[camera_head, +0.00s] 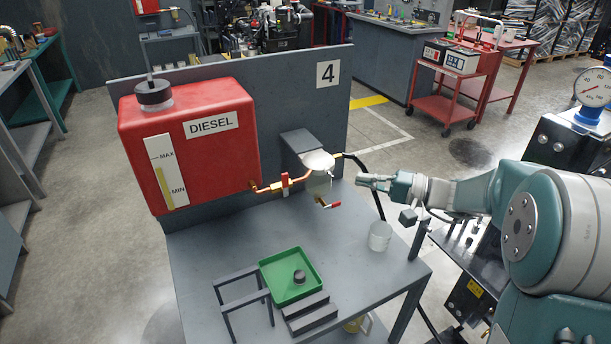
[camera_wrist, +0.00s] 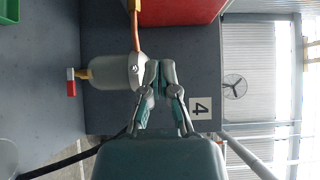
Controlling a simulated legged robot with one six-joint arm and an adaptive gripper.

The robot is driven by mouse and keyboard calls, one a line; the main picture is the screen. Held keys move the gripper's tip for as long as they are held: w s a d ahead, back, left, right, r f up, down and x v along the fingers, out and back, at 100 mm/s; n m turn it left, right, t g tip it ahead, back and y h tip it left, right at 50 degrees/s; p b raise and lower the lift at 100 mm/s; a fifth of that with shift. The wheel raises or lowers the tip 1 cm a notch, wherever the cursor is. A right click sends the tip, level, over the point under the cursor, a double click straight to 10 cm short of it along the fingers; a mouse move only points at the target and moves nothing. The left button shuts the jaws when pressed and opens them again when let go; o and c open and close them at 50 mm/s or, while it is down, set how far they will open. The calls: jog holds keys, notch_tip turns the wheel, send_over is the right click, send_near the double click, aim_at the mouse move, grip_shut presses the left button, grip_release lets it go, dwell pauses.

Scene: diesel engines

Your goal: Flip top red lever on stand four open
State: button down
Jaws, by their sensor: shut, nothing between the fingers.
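Stand four carries a number 4 plate (camera_head: 328,73) on its grey back panel. A red diesel tank (camera_head: 190,145) hangs on the panel's left. The top red lever (camera_head: 285,182) stands roughly upright on the copper pipe between the tank and the filter (camera_head: 318,160). I cannot make it out in the wrist view. A lower red lever (camera_head: 333,205) sits on a brass fitting under the filter; it also shows in the wrist view (camera_wrist: 70,86). My gripper (camera_head: 362,181) is shut and empty, to the right of the filter. Its fingertips (camera_wrist: 160,66) appear beside the filter bowl in the wrist view.
A black hose (camera_head: 372,180) runs from the filter down past my gripper. A clear cup (camera_head: 380,236) stands on the table below. A green tray (camera_head: 291,277) with a dark round part (camera_head: 299,276) lies at the front.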

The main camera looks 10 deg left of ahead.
send_near(284, 183)
jog(key=w+a, duration=0.3)
jog(key=w, duration=0.2)
jog(key=a, duration=0.1)
jog(key=s+a, duration=0.1)
jog(key=a+r, duration=0.1)
jog(key=shift+s+a, duration=0.25)
jog(key=shift+s, duration=0.1)
